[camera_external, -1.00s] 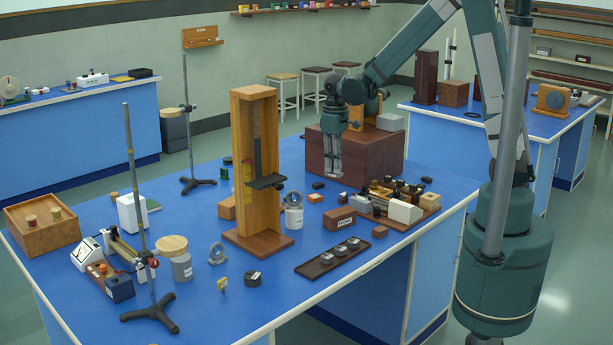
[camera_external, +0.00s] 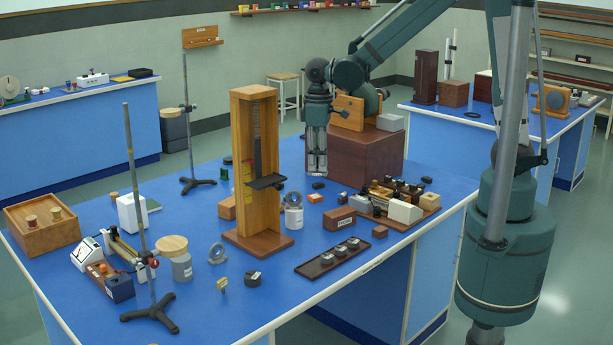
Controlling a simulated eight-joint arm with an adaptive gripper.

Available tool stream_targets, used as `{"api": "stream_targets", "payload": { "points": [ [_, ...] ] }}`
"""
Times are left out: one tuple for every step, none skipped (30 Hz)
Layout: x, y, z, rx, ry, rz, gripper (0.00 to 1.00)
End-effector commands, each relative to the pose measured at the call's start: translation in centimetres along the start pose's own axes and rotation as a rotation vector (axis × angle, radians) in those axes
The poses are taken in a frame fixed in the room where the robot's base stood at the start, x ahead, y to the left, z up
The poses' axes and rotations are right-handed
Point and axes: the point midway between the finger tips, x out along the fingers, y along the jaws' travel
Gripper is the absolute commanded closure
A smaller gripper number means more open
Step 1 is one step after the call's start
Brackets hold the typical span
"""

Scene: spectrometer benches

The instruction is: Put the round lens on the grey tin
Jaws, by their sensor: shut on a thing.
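My gripper (camera_external: 316,173) points down in front of the left side of the dark red-brown box, over the blue bench. Its fingers are close together on something too small to make out. A grey tin-like cylinder (camera_external: 182,268) stands upright at the left front, apart from my gripper. A round glass piece in a ring (camera_external: 293,199) is on top of a pale, labelled jar-like cylinder (camera_external: 294,219), left of and below my gripper in the picture. Another upright ring (camera_external: 217,253) stands right of the grey cylinder. I cannot tell which round piece is the task's lens.
A tall wooden stand (camera_external: 262,226) rises left of my gripper. The dark red-brown box (camera_external: 372,160) is behind it. A dark tray (camera_external: 318,266) with several small pieces lies at the front. Rod stands (camera_external: 139,190) rise at the left.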

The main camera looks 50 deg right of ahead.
Motion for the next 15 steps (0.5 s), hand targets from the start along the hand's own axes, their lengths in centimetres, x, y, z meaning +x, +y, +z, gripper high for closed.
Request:
{"api": "stream_targets", "payload": {
  "points": [
    [-0.6, -1.2, -0.2, -0.017, 0.000, 0.000, 1.00],
    [-0.8, -1.9, -0.4, -0.025, 0.000, 0.000, 1.00],
    [-1.1, -2.7, -0.6, -0.037, 0.000, 0.000, 1.00],
    [-1.3, -3.3, -0.7, -0.044, 0.000, 0.000, 1.00],
    [-1.5, -4.0, -0.8, -0.053, 0.000, 0.000, 1.00],
    [-1.8, -4.8, -1.0, -0.064, 0.000, 0.000, 1.00],
    [-2.0, -5.5, -1.2, -0.073, 0.000, 0.000, 1.00],
    [-2.2, -6.1, -1.4, -0.082, 0.000, 0.000, 1.00],
    [-2.4, -7.0, -1.6, -0.095, 0.000, 0.000, 1.00],
    [-2.6, -7.6, -1.8, -0.105, 0.000, 0.000, 1.00],
    [-2.7, -8.3, -2.1, -0.117, 0.000, 0.000, 1.00],
    [-2.9, -9.2, -2.5, -0.132, 0.000, 0.000, 1.00],
    [-3.0, -9.8, -2.8, -0.145, 0.000, 0.000, 1.00],
    [-3.1, -10.5, -3.2, -0.161, 0.000, 0.000, 1.00],
    [-3.2, -11.4, -3.9, -0.181, 0.000, 0.000, 1.00]
  ]
}}
